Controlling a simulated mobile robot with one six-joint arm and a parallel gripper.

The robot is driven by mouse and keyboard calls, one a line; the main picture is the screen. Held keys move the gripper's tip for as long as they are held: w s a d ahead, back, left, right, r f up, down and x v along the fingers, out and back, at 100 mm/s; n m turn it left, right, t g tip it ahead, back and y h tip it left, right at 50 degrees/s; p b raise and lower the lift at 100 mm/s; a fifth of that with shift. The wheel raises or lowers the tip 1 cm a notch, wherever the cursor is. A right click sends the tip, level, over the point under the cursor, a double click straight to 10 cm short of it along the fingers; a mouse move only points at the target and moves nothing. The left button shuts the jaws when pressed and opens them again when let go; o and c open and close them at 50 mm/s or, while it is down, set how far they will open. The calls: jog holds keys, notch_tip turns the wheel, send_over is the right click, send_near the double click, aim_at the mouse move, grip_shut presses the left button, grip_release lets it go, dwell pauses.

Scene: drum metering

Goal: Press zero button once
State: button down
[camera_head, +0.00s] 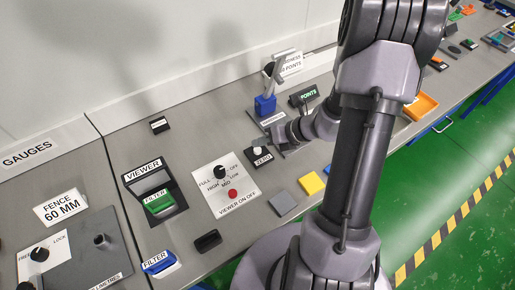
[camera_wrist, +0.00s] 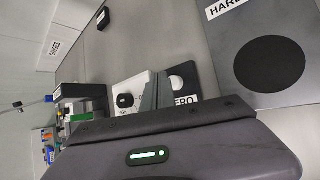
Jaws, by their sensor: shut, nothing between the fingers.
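The zero button (camera_head: 258,150) is a small white round knob on a black plate with a ZERO label, in the middle of the bench in the head view. In the wrist view its white top (camera_wrist: 177,82) shows just right of the fingertips, with the label partly hidden by my gripper. My gripper (camera_head: 276,142) is shut and empty, close to the right of the button in the head view. In the wrist view my gripper (camera_wrist: 162,80) points at the area beside the button. I cannot tell whether it touches the button.
A white viewer panel (camera_head: 226,183) with a black knob and red button lies left of the zero plate. A blue-based stand (camera_head: 265,104) and a POINTS display (camera_head: 304,96) stand behind. Yellow (camera_head: 311,183) and grey (camera_head: 283,203) squares lie in front.

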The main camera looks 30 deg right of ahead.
aim_at(260, 150)
jog(key=shift+f, duration=0.15)
jog(key=shift+f+b, duration=0.3)
jog(key=shift+b, duration=0.05)
jog(key=shift+f+b, duration=0.35)
jog(key=shift+f, duration=0.1)
dwell(0.5)
jog(key=shift+r, duration=0.1)
jog(key=shift+r+p, duration=0.8)
jog(key=shift+r, duration=0.1)
notch_tip(260, 150, up, 5)
jog(key=p, duration=0.4)
jog(key=shift+p, duration=0.4)
